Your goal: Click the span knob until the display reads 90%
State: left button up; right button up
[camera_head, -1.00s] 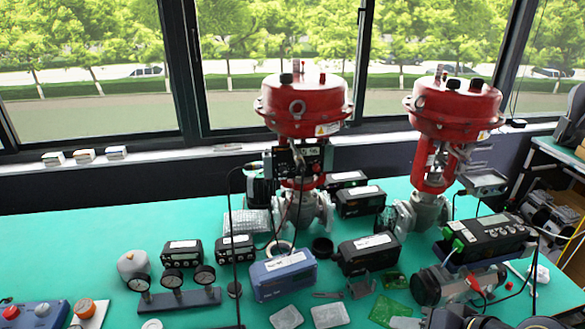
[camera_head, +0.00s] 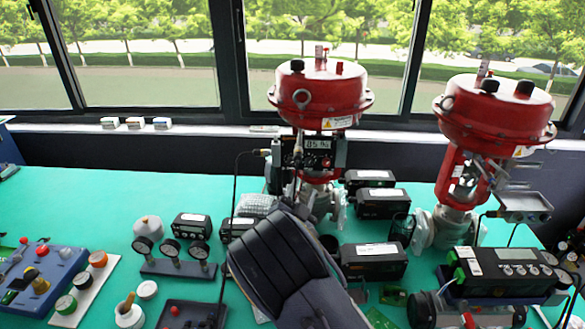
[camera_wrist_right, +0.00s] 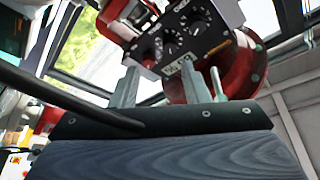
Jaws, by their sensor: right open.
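The positioner (camera_head: 290,152) is a dark box on the left red-topped valve. Its small lit display (camera_head: 318,144) shows digits and a percent sign, too small to read surely. In the right wrist view the positioner (camera_wrist_right: 165,47) appears turned over, with several round dark dials (camera_wrist_right: 178,38) on its face and a white panel (camera_wrist_right: 178,64) at its edge. I cannot tell which dial is the span knob. My right gripper (camera_wrist_right: 165,82) is open and empty, its fingers pointing toward the positioner. In the head view my dark right wrist rises below the positioner; its fingertips are hidden. My left gripper is not in view.
A second red-topped valve (camera_head: 492,115) stands to the right. Black boxes (camera_head: 373,261) and a gauge stand (camera_head: 178,268) sit on the green bench (camera_head: 75,205). A thin black cable (camera_head: 235,185) hangs left of the positioner. A blue control box (camera_head: 45,270) is at left.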

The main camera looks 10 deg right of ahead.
aim_at(309, 163)
jog(key=shift+t, duration=0.3)
jog(key=p+x, duration=0.1)
jog(key=x, duration=0.4)
jog(key=p+x, duration=0.1)
jog(key=x, duration=0.1)
jog(key=shift+w+a+r+p, duration=0.25)
jog(key=shift+a+r+p, duration=0.05)
jog(key=shift+a+r, duration=0.05)
jog(key=shift+c, duration=0.2)
